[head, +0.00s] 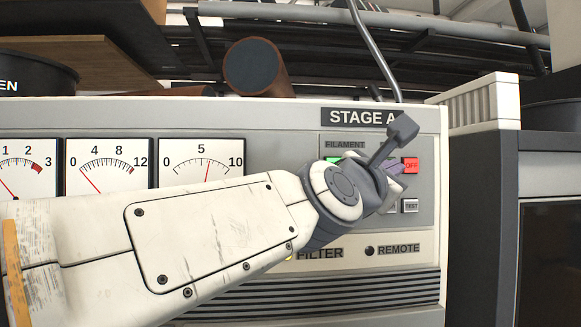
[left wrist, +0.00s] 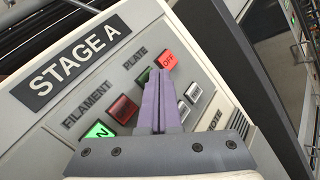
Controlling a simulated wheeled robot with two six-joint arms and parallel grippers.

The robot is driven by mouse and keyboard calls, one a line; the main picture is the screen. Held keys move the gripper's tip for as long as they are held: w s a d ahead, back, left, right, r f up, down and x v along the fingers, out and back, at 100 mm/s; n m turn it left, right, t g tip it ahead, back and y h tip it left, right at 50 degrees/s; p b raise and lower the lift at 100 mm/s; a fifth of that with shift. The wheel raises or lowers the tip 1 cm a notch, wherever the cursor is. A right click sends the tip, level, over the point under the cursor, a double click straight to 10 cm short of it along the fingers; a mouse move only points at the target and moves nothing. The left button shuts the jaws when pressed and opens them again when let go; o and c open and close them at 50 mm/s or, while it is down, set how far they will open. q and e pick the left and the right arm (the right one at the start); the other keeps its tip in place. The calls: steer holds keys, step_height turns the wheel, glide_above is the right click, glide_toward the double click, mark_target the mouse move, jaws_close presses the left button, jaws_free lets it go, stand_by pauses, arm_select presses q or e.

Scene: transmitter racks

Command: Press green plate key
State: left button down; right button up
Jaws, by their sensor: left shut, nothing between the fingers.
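The plate key pair sits under the PLATE label on the Stage A panel. In the left wrist view the dark green plate key (left wrist: 143,76) is unlit and partly covered by my fingers. The red plate OFF key (left wrist: 167,61) beside it is lit; it also shows in the head view (head: 411,165). My left gripper (left wrist: 158,74) is shut and empty, its purple fingertips over the plate pair, by the green key's right side. I cannot tell whether they touch. In the head view my left gripper (head: 394,168) hides the green plate key. My right gripper is out of view.
The lit green filament key (left wrist: 100,130) and dark red filament key (left wrist: 123,108) lie beside my fingers. A grey TEST key (head: 410,206) is below the plate pair. Meters (head: 201,168) stand left on the panel. A dark rack (head: 484,225) stands at right.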

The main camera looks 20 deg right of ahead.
arm_select(q)
steer(key=shift+w+d, duration=0.1)
steer(key=shift+w, duration=0.3)
stand_by(0.4)
steer(key=shift+s, duration=0.1)
steer(key=shift+s+a, duration=0.2)
steer(key=shift+s, duration=0.5)
steer(key=s+p, duration=0.1)
steer(key=s, duration=0.1)
steer(key=s+a+p, duration=0.1)
steer(key=s+p, duration=0.1)
steer(key=s, duration=0.1)
steer(key=shift+a, duration=0.1)
stand_by(0.8)
